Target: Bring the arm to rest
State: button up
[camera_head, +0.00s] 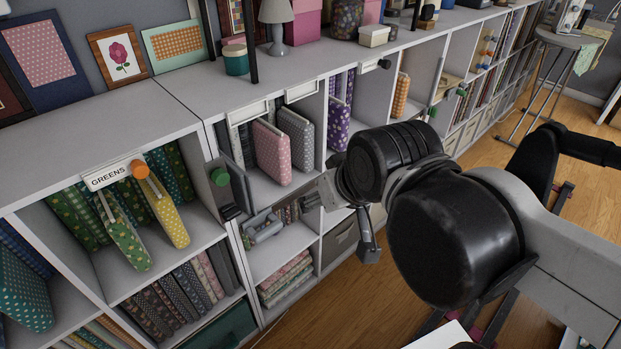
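My arm (455,240) reaches in from the right, its large black joints in front of the shelf and the floor. My gripper (340,228) is at the arm's far end, before the lower middle cubbies. Its two fingers look spread, one toward the left and one hanging down, with nothing seen between them. Part of the gripper's base is hidden behind a black joint.
A long white cubby shelf (183,87) runs along the wall, holding patterned fabric bundles. A sign reading GREENS (107,176) hangs over the left cubby. A grey device (262,226) sits in a cubby left of my gripper. A stool (570,40) stands at the back right.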

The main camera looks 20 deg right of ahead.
jog(key=shift+s+d, duration=0.1)
jog(key=shift+s, duration=0.2)
notch_tip(320, 180, up, 3)
jog(key=p, duration=0.3)
dwell(2.0)
